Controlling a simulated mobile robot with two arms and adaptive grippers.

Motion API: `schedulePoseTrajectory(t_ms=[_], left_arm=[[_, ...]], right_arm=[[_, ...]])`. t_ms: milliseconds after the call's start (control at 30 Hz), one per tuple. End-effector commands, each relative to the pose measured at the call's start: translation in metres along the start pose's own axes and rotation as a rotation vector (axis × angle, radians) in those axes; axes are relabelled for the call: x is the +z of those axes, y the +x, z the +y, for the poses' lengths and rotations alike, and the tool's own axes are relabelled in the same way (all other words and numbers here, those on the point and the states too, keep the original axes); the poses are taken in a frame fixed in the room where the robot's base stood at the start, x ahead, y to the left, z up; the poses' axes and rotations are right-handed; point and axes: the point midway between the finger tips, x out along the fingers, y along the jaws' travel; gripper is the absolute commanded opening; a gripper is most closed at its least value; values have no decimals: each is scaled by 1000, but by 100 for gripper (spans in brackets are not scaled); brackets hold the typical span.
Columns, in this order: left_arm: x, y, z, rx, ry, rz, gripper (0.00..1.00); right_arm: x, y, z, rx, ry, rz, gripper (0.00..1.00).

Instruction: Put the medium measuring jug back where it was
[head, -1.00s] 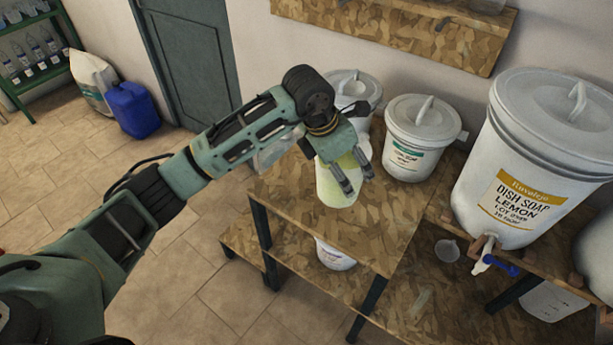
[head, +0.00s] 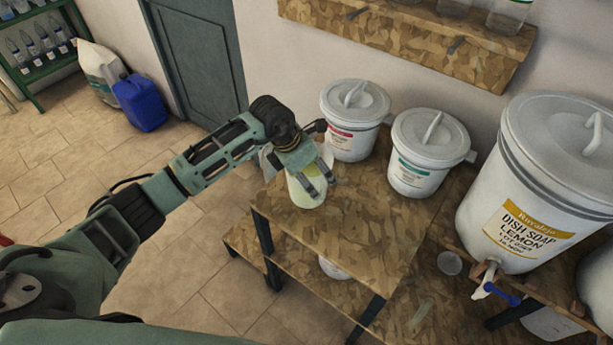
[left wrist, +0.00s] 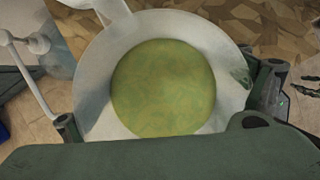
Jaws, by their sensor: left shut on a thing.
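My left gripper (head: 319,184) is shut on a clear, pale jug (head: 303,194) with yellow-green liquid in it, which looks like the measuring jug. In the head view it is over the far left part of the upper wooden bench top (head: 345,235). I cannot tell whether its base touches the wood. The left wrist view looks down into the jug's round mouth (left wrist: 95,95), with the liquid (left wrist: 165,88) at its middle and fingers on both sides. The gripper hides part of the jug. My right gripper is not in view.
Two lidded white buckets, one red-labelled (head: 352,140) and one green-labelled (head: 417,178), stand behind the jug. A large dish soap drum (head: 520,205) with a blue-handled tap (head: 500,290) is at right. A small clear cup (head: 449,263) sits near the tap. The bench top's front is clear.

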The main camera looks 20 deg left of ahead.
Motion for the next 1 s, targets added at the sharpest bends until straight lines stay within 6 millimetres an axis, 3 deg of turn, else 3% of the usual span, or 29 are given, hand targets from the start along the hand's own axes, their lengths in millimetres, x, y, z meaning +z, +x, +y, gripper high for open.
schedulePoseTrajectory(t_ms=[233, 533, 833, 867, 1000], left_arm=[[-9, 5, 9, -1, 0, -5, 26], [-21, 36, 9, 0, 0, -6, 26], [-22, 40, 9, 2, 2, -7, 26], [-25, 42, 8, 0, 1, -1, 89], [-25, 41, 8, 0, 1, -1, 100]], right_arm=[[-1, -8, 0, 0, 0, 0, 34], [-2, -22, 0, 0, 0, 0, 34], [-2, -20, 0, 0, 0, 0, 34], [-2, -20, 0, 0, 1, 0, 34], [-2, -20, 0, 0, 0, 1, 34]])
